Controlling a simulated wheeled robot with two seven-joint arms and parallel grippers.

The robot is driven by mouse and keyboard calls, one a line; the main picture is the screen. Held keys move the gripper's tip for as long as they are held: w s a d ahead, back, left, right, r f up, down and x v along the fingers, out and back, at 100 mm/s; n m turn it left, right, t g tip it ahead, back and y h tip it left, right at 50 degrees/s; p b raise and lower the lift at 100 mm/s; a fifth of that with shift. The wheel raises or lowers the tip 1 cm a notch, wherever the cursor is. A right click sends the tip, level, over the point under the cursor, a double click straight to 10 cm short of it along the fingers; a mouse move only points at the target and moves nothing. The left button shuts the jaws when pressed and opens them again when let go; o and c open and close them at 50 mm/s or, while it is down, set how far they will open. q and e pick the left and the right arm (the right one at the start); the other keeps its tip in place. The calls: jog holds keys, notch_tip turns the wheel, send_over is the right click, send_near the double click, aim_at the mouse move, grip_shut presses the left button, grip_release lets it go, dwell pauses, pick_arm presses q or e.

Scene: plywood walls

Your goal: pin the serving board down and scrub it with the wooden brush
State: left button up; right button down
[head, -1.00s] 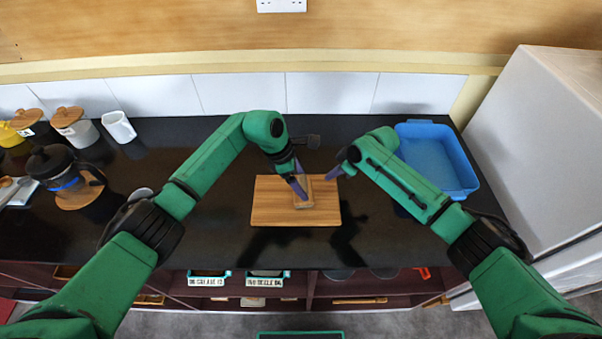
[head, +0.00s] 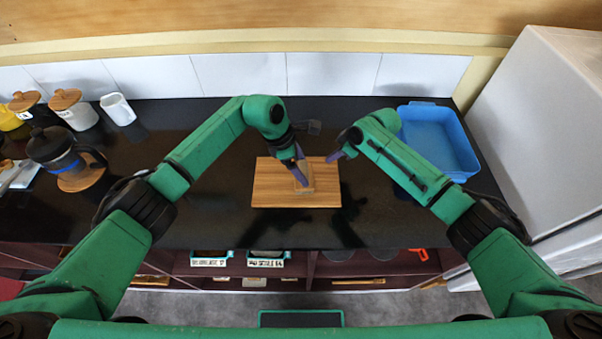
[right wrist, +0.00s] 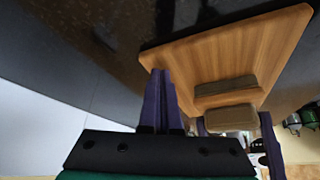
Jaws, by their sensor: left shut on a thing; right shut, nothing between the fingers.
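The wooden serving board (head: 270,187) lies flat on the black counter. It also shows in the right wrist view (right wrist: 270,48). My left gripper (head: 301,178) is shut on the wooden brush (head: 305,188), which is over the right half of the board. In the right wrist view the brush (right wrist: 230,117) sits between the purple left fingers; whether it touches the board is hard to tell. My right gripper (head: 333,157) is shut and empty at the board's far right corner. Its fingertips (right wrist: 160,72) overlap the board's edge in the right wrist view; contact is unclear.
A blue tub (head: 437,139) stands right of the board, behind my right forearm. A French press (head: 58,152), lidded jars (head: 77,112) and a white cup (head: 118,109) stand at the left. A white cabinet (head: 555,130) bounds the right side. The counter in front of the board is clear.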

pick_arm(q)
jog(key=shift+w, duration=2.4)
notch_tip(320, 180, up, 5)
jog(key=a, duration=1)
jog(key=d, duration=1)
